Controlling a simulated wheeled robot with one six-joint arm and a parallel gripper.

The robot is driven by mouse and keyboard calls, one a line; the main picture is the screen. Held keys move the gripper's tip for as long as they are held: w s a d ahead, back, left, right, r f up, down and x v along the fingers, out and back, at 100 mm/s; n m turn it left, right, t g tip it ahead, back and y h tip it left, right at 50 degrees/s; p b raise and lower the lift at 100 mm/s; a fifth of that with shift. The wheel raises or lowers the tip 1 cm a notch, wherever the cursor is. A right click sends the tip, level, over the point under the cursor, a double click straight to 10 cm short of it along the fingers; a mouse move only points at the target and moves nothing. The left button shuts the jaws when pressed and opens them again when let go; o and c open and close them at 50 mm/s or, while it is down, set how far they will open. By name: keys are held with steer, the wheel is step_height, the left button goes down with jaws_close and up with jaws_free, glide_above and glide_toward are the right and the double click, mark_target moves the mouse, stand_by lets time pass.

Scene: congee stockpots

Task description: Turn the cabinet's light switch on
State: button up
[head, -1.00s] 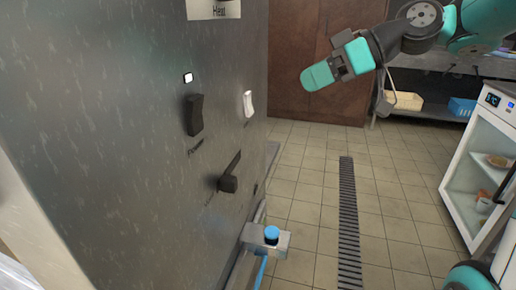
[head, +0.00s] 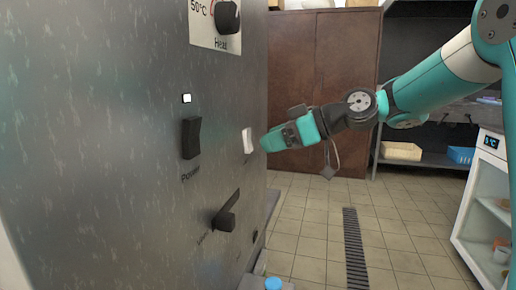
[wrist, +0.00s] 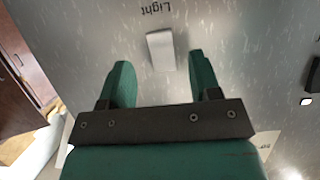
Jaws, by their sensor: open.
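The white light switch (head: 247,141) is on the metal cabinet front (head: 100,150), to the right of the black power switch (head: 191,138). In the wrist view the white switch (wrist: 161,51) sits under the label "Light" (wrist: 156,9), which appears upside down. My gripper (head: 268,143) is just right of the white switch in the head view, pointing at the panel. In the wrist view its two green fingers (wrist: 160,75) are apart and empty, with the switch ahead between and slightly beyond their tips. I cannot tell whether the fingers touch the panel.
A black lever handle (head: 227,212) juts from the cabinet below the switches. A heat knob (head: 227,15) is above. A small lit white indicator (head: 186,98) is over the power switch. The tiled floor (head: 310,235) to the right is open, with a glass-front fridge (head: 485,205) beyond.

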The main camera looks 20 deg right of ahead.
mark_target(251, 147)
steer(key=shift+x, duration=2)
steer(key=c, duration=0.9)
steer(key=f+y+b, duration=0.1)
steer(key=b, duration=0.2)
steer(key=shift+w+t, duration=0.1)
steer(key=shift+t, duration=0.3)
steer(key=t+y+b, duration=0.1)
steer(key=b, duration=0.2)
steer(key=shift+r+y, duration=0.25)
steer(key=shift+y, duration=0.05)
steer(key=o, duration=0.9)
steer(key=shift+a, duration=0.1)
